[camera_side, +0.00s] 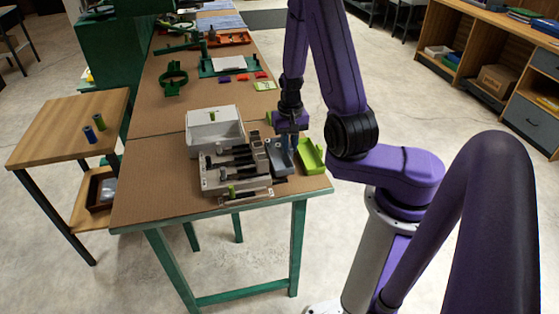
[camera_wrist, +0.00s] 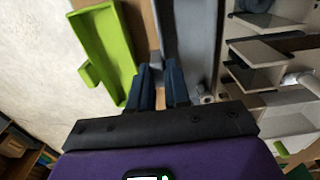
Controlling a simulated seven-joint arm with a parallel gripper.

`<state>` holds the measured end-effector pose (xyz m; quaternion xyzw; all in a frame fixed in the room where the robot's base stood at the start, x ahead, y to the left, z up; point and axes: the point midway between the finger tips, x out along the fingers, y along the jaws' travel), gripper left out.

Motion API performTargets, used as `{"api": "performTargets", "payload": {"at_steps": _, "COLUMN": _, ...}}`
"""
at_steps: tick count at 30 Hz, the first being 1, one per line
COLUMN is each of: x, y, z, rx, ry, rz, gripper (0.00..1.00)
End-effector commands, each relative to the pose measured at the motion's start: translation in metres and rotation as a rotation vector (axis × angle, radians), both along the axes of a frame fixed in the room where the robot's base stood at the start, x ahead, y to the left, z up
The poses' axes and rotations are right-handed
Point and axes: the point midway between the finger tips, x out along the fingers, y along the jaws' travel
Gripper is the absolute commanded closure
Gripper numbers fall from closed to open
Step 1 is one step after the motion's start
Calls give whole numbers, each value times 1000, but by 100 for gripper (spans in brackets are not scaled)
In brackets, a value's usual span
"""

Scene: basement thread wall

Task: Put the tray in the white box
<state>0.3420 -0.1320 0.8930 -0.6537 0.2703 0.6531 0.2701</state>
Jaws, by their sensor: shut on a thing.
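The grey-blue tray (camera_side: 280,160) is at the right end of the table, beside a lime-green tray (camera_side: 311,158). My gripper (camera_side: 291,127) is above it, pointing down. The lime-green tray (camera_wrist: 103,45) lies just left of the fingers. I cannot tell whether the held tray touches the table. The white box (camera_side: 214,130) stands left of it, behind a grey rack; its inside is mostly hidden.
The grey slotted rack (camera_side: 235,168) stands close beside the held tray, with dark pieces on it. Green fixtures (camera_side: 173,78) and small coloured pieces (camera_side: 242,77) lie farther back. Brown table (camera_side: 155,170) is bare left of the rack. A side table (camera_side: 65,125) stands at left.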

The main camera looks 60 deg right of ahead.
Motion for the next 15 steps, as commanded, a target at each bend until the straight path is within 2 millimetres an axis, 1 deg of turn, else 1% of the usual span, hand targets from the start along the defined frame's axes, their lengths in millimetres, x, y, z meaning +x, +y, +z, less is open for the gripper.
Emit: {"api": "performTargets", "payload": {"at_steps": 15, "x": 0, "y": 0, "z": 26, "rx": -1, "ry": -1, "rz": 0, "gripper": 100}}
